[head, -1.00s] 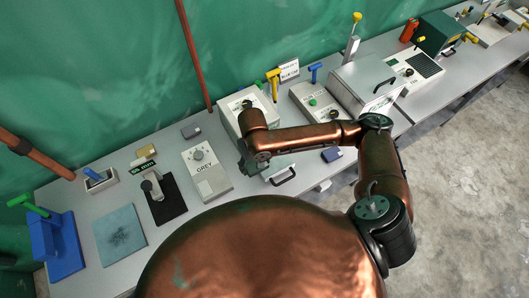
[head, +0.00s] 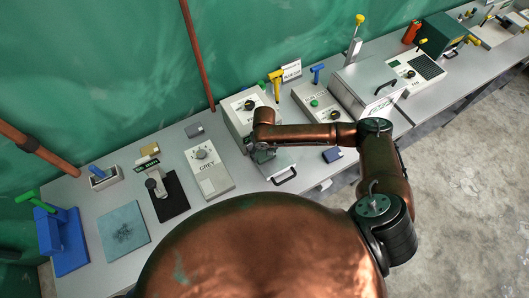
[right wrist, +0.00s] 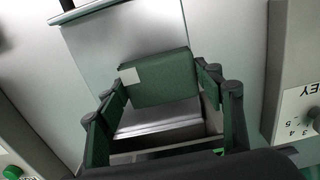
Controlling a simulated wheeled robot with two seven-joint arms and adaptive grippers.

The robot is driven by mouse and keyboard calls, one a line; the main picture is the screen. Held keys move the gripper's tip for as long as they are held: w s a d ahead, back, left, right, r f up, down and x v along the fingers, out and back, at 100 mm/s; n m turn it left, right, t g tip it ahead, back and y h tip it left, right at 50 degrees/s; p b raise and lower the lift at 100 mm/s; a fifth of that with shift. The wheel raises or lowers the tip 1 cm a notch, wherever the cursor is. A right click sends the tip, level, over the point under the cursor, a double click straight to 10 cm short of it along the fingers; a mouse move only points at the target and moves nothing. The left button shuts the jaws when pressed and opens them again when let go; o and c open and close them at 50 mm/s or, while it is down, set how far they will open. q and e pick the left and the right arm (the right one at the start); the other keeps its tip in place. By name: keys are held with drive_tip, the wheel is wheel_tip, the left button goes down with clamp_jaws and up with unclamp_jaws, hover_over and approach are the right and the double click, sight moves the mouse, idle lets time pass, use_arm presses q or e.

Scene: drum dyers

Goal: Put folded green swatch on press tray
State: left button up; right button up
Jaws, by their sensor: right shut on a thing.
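The folded green swatch (right wrist: 165,80), a dark green pad with a pale patch at one corner, is between the fingers of my right gripper (right wrist: 160,88) in the right wrist view. The press tray (right wrist: 115,35) is a grey metal plate with a black handle, seen beyond the swatch. In the head view my right gripper (head: 262,155) hangs at the front of the press box, over the inner end of the tray (head: 284,167). The swatch is hidden there. I cannot tell whether it touches the tray. My left gripper is not in view.
The grey-labelled dial unit (head: 208,168) stands left of the tray. The press box (head: 242,112) is behind it, with a button box (head: 316,100) to the right. A small dark blue block (head: 332,155) lies right of the tray.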

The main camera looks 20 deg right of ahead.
sight(264, 154)
drive_tip(key=shift+f, duration=0.15)
drive_tip(key=o, duration=1.1)
wheel_tip(264, 154, up, 12)
drive_tip(key=shift+r+b, duration=0.15)
drive_tip(key=shift+b, duration=0.6)
